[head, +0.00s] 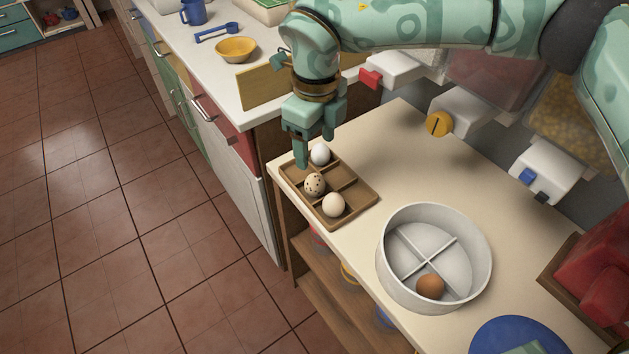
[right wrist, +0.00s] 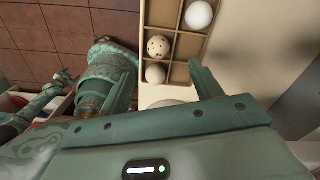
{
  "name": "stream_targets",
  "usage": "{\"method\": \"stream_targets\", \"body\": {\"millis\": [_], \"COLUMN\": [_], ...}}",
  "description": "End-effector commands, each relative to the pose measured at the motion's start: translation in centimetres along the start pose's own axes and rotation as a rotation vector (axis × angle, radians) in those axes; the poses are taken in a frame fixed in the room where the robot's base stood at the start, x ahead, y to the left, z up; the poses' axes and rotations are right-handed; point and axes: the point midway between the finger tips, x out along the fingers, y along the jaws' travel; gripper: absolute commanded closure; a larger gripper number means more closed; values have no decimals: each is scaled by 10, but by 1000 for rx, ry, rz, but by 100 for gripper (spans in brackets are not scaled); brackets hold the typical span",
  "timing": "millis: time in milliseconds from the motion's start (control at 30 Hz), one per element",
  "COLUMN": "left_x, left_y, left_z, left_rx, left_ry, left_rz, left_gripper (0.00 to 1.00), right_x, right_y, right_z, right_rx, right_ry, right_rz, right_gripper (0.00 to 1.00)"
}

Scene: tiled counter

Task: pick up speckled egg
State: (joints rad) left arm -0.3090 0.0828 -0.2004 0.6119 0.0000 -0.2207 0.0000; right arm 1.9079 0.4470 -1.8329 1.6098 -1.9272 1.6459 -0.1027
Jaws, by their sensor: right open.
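The speckled egg (head: 314,184), cream with dark spots, sits in a compartment of the brown wooden tray (head: 356,190). In the right wrist view the speckled egg (right wrist: 158,47) lies between the white egg (right wrist: 199,15) and the cream egg (right wrist: 155,74). My right gripper (head: 314,155) is open and empty, fingers pointing down over the tray's far end, apart from the speckled egg. In the right wrist view my gripper's fingers (right wrist: 163,84) are spread.
A round white divided container (head: 385,265) holds a brown egg (head: 430,287) to the right of the tray. A blue round thing (head: 520,338) and a red object (head: 606,265) stand farther right. White dispensers (head: 546,168) line the back. The counter between tray and dispensers is clear.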

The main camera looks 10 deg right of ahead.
Motion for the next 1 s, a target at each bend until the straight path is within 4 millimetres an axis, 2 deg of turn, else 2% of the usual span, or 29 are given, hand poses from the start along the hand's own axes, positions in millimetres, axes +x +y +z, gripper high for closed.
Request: {"method": "stream_targets", "body": {"millis": [33, 100, 367, 633, 733, 900, 933, 1000], "left_x": [6, 10, 15, 34, 36, 34, 34, 34], "left_y": [0, 0, -2, 4, 4, 4, 4, 4], "left_z": [2, 2, -8, -1, 0, 0, 1, 1], "left_rx": [0, 0, -1, -2, -3, -3, -3, -3], "left_ry": [-6, -7, 7, -15, -17, -17, -17, -18], "left_rz": [1, 2, 0, 10, 12, 12, 12, 12], "left_gripper": [36, 36, 36, 36, 36, 36, 36, 36], "right_x": [17, 29, 48, 91, 97, 95, 95, 94], "right_y": [0, 0, 1, 3, 3, 3, 3, 3], "right_z": [0, 0, 1, 4, 4, 4, 4, 4], "right_rx": [0, 0, 0, 1, 1, 1, 1, 1], "right_ry": [5, 4, 0, 4, 2, 0, 0, 0], "right_rz": [5, 3, 2, 5, 2, 1, 1, 1], "right_gripper": [36, 36, 36, 36, 36, 36, 41, 61]}}
